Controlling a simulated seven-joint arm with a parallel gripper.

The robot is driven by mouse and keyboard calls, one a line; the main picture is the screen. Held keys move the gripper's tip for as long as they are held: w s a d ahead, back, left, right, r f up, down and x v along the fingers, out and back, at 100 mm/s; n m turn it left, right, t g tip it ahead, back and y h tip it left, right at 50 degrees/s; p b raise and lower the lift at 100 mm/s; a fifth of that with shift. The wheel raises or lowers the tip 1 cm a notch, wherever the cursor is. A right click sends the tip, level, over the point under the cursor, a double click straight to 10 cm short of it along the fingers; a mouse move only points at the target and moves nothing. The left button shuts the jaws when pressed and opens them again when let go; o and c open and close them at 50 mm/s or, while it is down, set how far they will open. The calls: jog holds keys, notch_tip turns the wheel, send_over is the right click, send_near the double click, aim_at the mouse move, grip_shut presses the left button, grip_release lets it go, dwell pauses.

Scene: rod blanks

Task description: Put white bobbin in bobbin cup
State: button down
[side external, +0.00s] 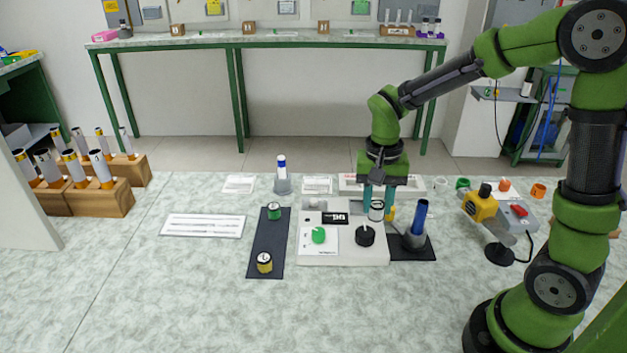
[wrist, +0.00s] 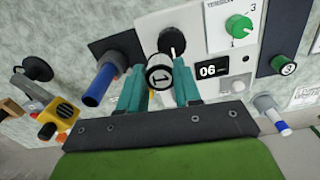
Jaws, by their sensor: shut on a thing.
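The white bobbin (side external: 376,211), with a black rim and a dark mark on its pale end, is between the two teal fingers of my gripper (side external: 377,204). In the wrist view the bobbin (wrist: 159,78) shows end-on, and my gripper (wrist: 160,84) is shut on it. It is held above the rear right of the white panel unit (side external: 343,258). A round black cup-like part (side external: 365,236) with a pale pin stands on that unit, in front of the bobbin in the side view. It also shows in the wrist view (wrist: 171,41), just beyond the bobbin.
A green knob (side external: 319,236) and a small display (side external: 335,218) are on the unit. Green (side external: 274,211) and yellow (side external: 264,263) bobbins stand on a dark mat (side external: 267,239) at left. A blue rod (side external: 420,216) stands in a grey holder close at right.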

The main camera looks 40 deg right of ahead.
jog(key=w+d+r, duration=0.3)
jog(key=w+d, duration=0.4)
jog(key=w, duration=0.2)
jog(key=shift+n, duration=0.6)
jog(key=f, duration=0.9)
jog(key=shift+a+f, duration=0.2)
jog(key=shift+f, duration=0.05)
jog(key=shift+f, duration=0.1)
jog(key=c, duration=0.8)
grip_release()
